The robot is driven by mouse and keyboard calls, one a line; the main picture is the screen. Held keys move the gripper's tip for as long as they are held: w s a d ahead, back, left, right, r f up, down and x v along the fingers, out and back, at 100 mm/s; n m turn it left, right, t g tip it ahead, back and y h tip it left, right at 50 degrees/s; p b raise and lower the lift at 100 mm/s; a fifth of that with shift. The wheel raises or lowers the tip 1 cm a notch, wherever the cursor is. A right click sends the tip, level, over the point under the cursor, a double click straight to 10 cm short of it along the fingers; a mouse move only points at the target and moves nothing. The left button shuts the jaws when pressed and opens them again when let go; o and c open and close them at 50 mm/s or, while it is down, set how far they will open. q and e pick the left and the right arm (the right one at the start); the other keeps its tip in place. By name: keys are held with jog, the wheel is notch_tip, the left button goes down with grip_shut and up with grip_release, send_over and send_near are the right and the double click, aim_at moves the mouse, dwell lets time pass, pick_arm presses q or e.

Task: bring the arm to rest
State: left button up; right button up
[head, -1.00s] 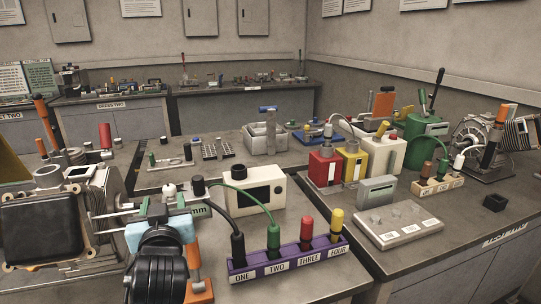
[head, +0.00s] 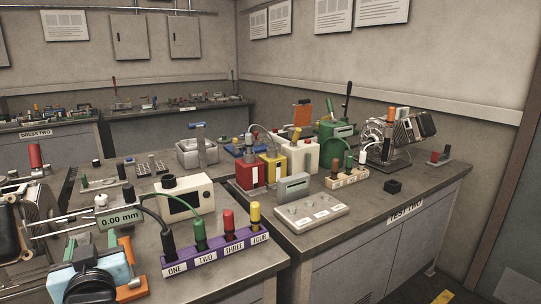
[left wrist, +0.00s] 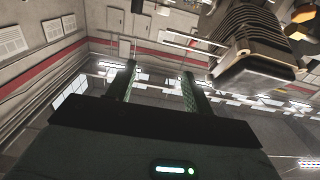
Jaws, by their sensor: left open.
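My left gripper (head: 95,238) is low at the left in the head view. My right gripper is not in view.
The purple socket block (head: 222,249) with coloured plugs stands right of the gripper. A white box (head: 185,198) stands behind it. A casting (head: 12,232) is at the far left. The TEST TWO bench (head: 345,228) has open room along its front edge.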

pick_arm(q)
jog(key=s+d+f+m+g+h+p, duration=0.1)
jog(key=s+d+f+m+h, duration=0.15)
jog(key=f, duration=0.55)
jog(key=s+d+f+m+h, duration=0.2)
jog(key=s+f, duration=0.1)
jog(key=f, duration=0.4)
jog(key=s+d+f+m+g+h+p, duration=0.1)
jog(key=s+d+f+m+h, duration=0.15)
jog(key=f, duration=0.55)
jog(key=s+d+f+g+h, duration=0.1)
jog(key=s+d+f, duration=0.1)
jog(key=s+f, duration=0.3)
jog(key=s+d+f+m+g+h+p, duration=0.1)
jog(key=s+f, duration=0.5)
jog(key=s, duration=0.6)
jog(key=s+d+f+g+h+p, duration=0.1)
jog(key=s+d+f+g+h, duration=0.1)
jog(key=s+f, duration=0.3)
jog(key=s, duration=0.4)
jog(key=shift+s+d+f+h, duration=0.25)
jog(key=shift+s+d+h, duration=0.05)
jog(key=shift+s+d, duration=0.05)
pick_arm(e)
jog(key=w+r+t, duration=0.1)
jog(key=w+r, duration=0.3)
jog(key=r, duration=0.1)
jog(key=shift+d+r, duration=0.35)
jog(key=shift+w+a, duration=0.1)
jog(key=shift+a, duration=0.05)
